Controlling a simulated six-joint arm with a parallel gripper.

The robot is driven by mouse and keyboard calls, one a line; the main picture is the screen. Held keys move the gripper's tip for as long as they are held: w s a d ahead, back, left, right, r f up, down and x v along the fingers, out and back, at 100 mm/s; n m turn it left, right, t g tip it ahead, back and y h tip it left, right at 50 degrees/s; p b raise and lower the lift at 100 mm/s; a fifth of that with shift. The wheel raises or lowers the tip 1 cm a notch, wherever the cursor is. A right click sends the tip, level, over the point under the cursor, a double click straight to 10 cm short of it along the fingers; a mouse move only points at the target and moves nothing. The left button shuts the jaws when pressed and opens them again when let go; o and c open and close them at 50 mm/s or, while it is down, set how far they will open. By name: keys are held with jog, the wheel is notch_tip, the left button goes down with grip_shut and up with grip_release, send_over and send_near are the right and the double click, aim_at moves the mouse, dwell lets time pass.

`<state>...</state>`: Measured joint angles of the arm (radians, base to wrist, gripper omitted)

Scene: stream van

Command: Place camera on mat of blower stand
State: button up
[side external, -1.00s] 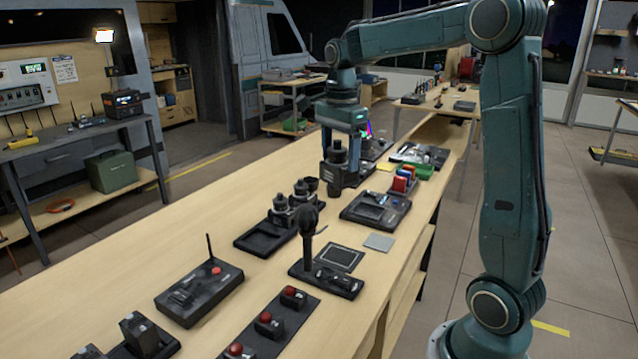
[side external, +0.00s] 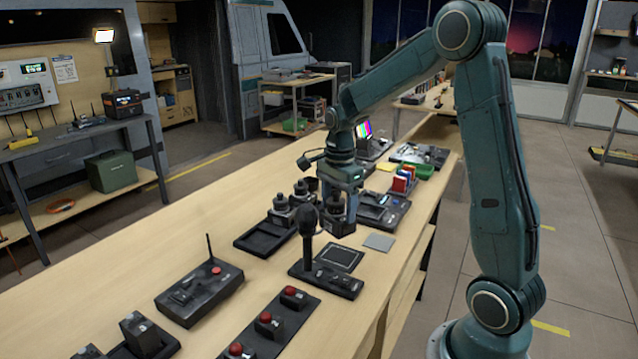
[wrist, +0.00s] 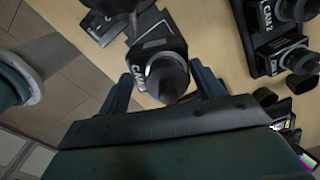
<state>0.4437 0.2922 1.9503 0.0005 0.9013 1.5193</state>
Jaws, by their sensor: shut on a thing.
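My gripper (side external: 342,192) is shut on a black camera (side external: 338,217) with its lens pointing up. In the wrist view the held camera (wrist: 150,45) sits between the two fingers of my gripper (wrist: 163,85); its CAM label is partly cut off by the lens. The blower stand (side external: 345,287) is on the bench, with a black bulb blower (side external: 307,222) standing upright in it. Its dark square mat (side external: 340,258) lies bare, just in front of the held camera. The gap under the camera is hard to judge.
A black camera tray (side external: 265,241) with other cameras and an empty slot is close on the left. CAM 2 (wrist: 268,15) shows in the wrist view. A grey cloth (side external: 379,242) lies right of the mat. A red-button controller (side external: 198,292) stands nearer, with bare bench around it.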

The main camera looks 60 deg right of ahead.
aim_at(338, 195)
jog(key=shift+f, duration=1.5)
jog(key=shift+f, duration=2.15)
jog(key=shift+f, duration=0.1)
jog(key=o, duration=1.4)
jog(key=shift+c, duration=0.2)
notch_tip(338, 195, up, 11)
jog(key=shift+r, duration=0.6)
